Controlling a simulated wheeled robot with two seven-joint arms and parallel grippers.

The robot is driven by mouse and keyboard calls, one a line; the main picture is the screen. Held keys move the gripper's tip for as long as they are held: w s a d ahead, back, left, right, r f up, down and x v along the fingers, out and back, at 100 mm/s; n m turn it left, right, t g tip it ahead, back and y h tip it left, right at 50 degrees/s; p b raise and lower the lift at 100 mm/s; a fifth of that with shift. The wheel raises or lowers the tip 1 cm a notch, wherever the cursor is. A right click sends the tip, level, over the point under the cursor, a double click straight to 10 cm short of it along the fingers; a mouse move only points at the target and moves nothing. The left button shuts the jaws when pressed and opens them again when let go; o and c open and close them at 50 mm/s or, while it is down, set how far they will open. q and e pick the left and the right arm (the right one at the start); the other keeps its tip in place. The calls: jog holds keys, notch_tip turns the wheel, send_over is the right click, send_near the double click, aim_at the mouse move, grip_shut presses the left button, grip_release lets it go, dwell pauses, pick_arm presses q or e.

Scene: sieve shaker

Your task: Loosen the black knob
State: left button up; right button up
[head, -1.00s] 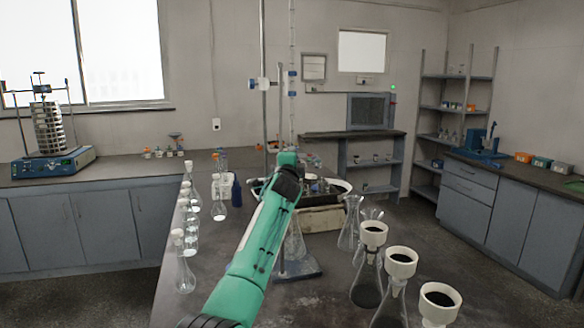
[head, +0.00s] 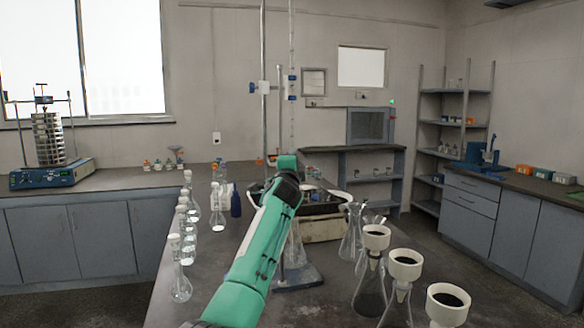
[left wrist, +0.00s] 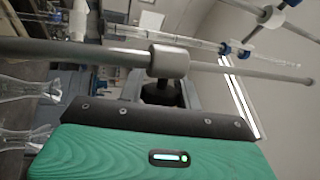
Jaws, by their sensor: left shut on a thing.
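In the left wrist view, the black knob (left wrist: 160,92) is a short dark cylinder just below a pale clamp boss (left wrist: 168,62) on a grey rod (left wrist: 75,50). My left gripper (left wrist: 166,98) is shut on the knob, with a grey finger on each side of it. In the head view my green left arm reaches up the middle to the stand, and its gripper (head: 287,163) largely hides the knob and boss. The stand's upright rod (head: 281,110) rises behind it from a dark base plate (head: 298,277). My right gripper is in no view.
Flasks with white funnels (head: 403,264) stand right of the arm. Several stoppered flasks (head: 181,285) line the bench's left side, near a dark blue bottle (head: 236,205). A burette (head: 291,100) and a blue clamp (head: 262,88) are close behind. A sieve shaker (head: 48,178) stands far left.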

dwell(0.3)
pick_arm(q)
jog(key=o, duration=1)
jog(key=shift+c, duration=0.2)
